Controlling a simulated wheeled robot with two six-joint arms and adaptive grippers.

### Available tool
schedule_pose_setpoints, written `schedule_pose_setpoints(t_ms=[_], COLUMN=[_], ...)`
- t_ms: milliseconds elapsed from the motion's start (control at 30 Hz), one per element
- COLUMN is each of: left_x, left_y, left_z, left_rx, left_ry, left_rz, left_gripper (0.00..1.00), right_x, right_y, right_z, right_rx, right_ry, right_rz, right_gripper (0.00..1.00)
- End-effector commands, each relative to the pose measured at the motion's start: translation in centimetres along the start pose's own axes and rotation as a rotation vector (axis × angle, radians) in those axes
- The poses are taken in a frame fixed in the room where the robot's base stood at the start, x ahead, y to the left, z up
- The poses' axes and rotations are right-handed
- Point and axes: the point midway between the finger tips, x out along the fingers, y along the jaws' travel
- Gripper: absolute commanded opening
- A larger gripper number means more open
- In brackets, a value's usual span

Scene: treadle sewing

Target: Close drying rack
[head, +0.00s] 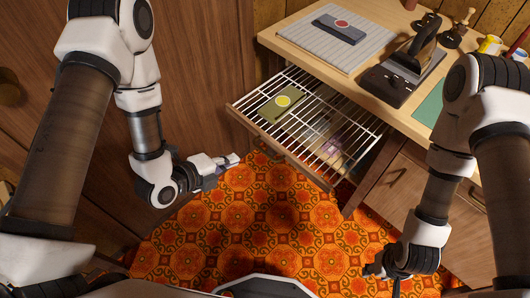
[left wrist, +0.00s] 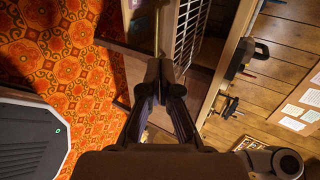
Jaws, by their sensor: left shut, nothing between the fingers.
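The drying rack (head: 305,120), a white wire shelf with a wooden front bar, is pulled out from under the desk top. A green card with a yellow disc (head: 282,102) lies on its wires. The rack's wires also show at the top of the left wrist view (left wrist: 188,32). My left gripper (head: 232,160) is shut and empty, a little to the left of and below the rack's front bar in the head view, apart from it. It also shows shut in the left wrist view (left wrist: 163,72). My right gripper (head: 376,270) is low by the cabinet; its fingers are dark and unclear.
The desk top (head: 300,32) carries a grey striped pad (head: 318,50) and a dark press-like tool (head: 405,70), with small jars at the right. Drawers (head: 400,185) sit below. A wooden wall or cabinet stands left. Patterned orange floor (head: 240,225) lies clear in front.

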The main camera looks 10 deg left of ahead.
Motion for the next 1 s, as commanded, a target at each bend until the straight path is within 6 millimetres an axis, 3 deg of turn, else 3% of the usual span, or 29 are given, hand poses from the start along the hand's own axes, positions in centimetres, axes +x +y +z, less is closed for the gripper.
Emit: schedule_pose_setpoints(t_ms=[433, 600, 1000], left_x=[9.1, 11.5, 12.6], left_y=[-0.1, -1.6, -2.1], left_z=[-0.1, -0.1, 0.0], left_rx=[0.002, 0.000, -0.002], left_ry=[0.003, 0.001, 0.000], left_rz=[-0.001, 0.000, 0.002], left_gripper=[0.00, 0.00, 0.00], right_x=[-0.1, -0.4, -0.5], right_y=[0.0, 0.0, 0.0], right_z=[0.1, 0.1, 0.1], right_rx=[0.000, 0.000, 0.000], right_ry=[-0.001, -0.001, -0.001], right_rz=[0.000, 0.000, 0.000], right_gripper=[0.40, 0.40, 0.40])
